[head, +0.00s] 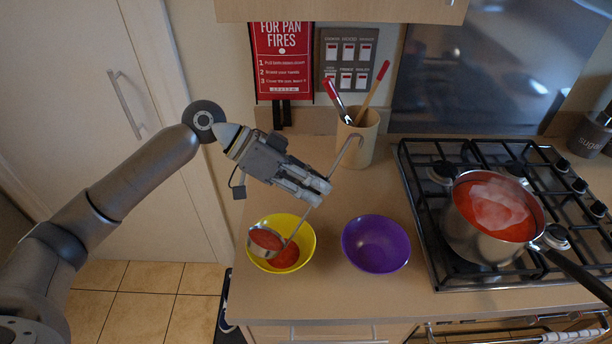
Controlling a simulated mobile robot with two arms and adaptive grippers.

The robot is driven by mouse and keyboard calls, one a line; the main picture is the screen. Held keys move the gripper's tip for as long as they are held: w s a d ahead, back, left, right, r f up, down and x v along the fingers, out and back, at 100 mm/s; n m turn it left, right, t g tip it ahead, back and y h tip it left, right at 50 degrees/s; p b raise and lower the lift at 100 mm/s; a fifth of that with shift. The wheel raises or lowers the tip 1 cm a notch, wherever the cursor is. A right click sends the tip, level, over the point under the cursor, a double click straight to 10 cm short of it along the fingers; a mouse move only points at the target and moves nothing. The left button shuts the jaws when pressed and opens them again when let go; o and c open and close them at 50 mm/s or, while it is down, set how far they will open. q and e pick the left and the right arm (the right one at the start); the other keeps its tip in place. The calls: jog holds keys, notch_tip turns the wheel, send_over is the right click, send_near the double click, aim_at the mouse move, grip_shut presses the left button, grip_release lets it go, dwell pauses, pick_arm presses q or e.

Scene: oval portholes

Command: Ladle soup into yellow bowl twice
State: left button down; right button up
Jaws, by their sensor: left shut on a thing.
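My left gripper (318,192) is shut on the handle of a metal ladle (299,229) above the counter. The ladle's hooked end rises to the upper right of the gripper. Its cup is inside or just over the yellow bowl (308,241), tilted, with red soup showing in it. Red soup (286,256) also lies in the bottom of the yellow bowl. A steel saucepan (480,242) of red soup, with pale steam over it, stands on the hob at right. My right gripper is not in view.
An empty purple bowl (376,244) stands right of the yellow bowl. A utensil pot (357,140) is behind, near the ladle's hook. The saucepan's black handle (582,276) points to the front right. The counter's left edge is close to the yellow bowl.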

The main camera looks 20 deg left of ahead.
pick_arm(q)
jog(key=w+d+f+n+g+y, duration=0.3)
jog(key=w+f+g, duration=0.2)
jog(key=f, duration=0.4)
jog(key=shift+w+f+n+g+p, duration=0.2)
jog(key=shift+w+n+g+p, duration=0.2)
jog(key=shift+g+p, duration=0.1)
jog(key=shift+s, duration=0.1)
dwell(1.4)
